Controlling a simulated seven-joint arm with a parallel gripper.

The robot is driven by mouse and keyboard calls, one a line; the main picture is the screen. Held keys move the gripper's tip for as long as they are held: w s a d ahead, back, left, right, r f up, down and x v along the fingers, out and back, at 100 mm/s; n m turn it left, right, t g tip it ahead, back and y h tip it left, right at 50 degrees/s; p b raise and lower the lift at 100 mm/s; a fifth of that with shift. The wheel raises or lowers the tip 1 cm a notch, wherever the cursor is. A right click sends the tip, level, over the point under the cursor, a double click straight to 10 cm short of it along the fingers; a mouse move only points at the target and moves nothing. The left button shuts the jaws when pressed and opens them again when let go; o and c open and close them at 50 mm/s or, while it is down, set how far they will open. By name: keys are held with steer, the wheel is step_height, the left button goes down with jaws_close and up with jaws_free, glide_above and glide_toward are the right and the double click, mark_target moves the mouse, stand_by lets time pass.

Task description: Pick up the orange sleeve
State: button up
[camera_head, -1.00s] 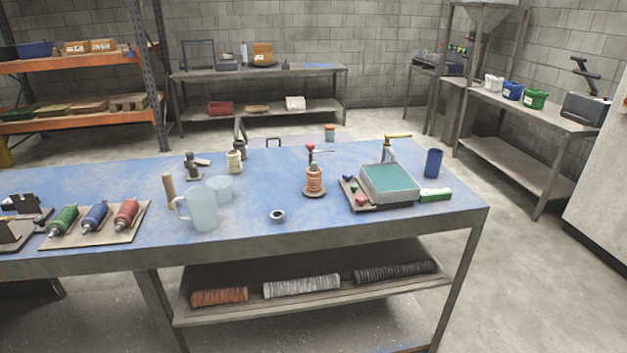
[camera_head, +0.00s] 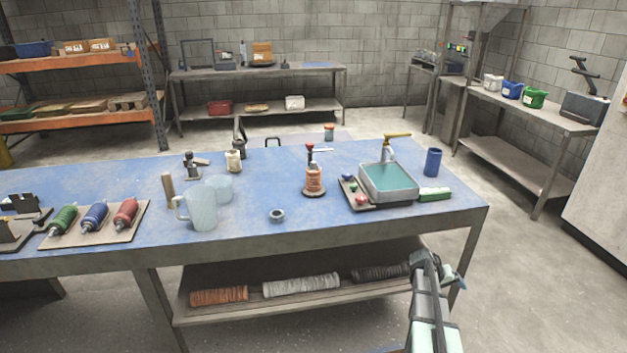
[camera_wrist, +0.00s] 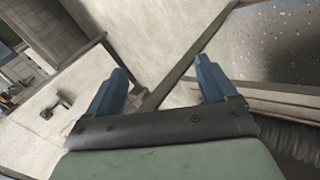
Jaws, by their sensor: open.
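The orange sleeve (camera_head: 219,296) is a ribbed tube lying at the left end of the workbench's lower shelf. A grey-white sleeve (camera_head: 300,285) and a dark sleeve (camera_head: 381,272) lie to its right in a row. My gripper (camera_head: 424,259) is in front of the right end of that shelf, well to the right of the orange sleeve. In the wrist view my gripper (camera_wrist: 158,62) has its two blue fingers spread, with nothing between them. The dark sleeve (camera_wrist: 292,143) shows there at the lower right; the orange sleeve is not in that view.
The blue-topped workbench (camera_head: 330,222) stands over the shelf (camera_head: 330,311), and its top edge overhangs the sleeves. Its front right leg (camera_head: 462,262) is close to my gripper. A pitcher (camera_head: 201,208), a basin (camera_head: 388,181) and bottles stand on top. The floor in front is clear.

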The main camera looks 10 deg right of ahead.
steer(key=w+d+r+m+h, duration=0.1)
steer(key=w+d+r+h, duration=0.1)
steer(key=d+r, duration=0.5)
steer(key=w+r+m+h, duration=0.2)
steer(key=w+r+m, duration=0.2)
steer(key=r, duration=0.9)
steer(key=w+r+m+h, duration=0.2)
steer(key=w+r+m, duration=0.15)
steer(key=r, duration=1.05)
steer(key=w+a+r+n+t+y, duration=0.35)
steer(key=w+a+n+y, duration=0.2)
steer(key=w+a, duration=0.75)
steer(key=n+y, duration=1)
steer(key=n, duration=0.1)
glide_toward(315, 163)
steer(key=shift+t+y, duration=0.25)
steer(key=shift+t, duration=0.1)
steer(key=x, duration=0.4)
steer(key=s+x, duration=0.1)
steer(key=x, duration=0.1)
steer(key=shift+d+f, duration=0.35)
steer(key=shift+f, duration=0.15)
steer(key=shift+w+x, duration=0.15)
steer(key=shift+x, duration=1.45)
steer(key=shift+w+x, duration=0.1)
steer(key=shift+x, duration=1.45)
steer(key=shift+a+r, duration=0.1)
steer(key=shift+r, duration=0.05)
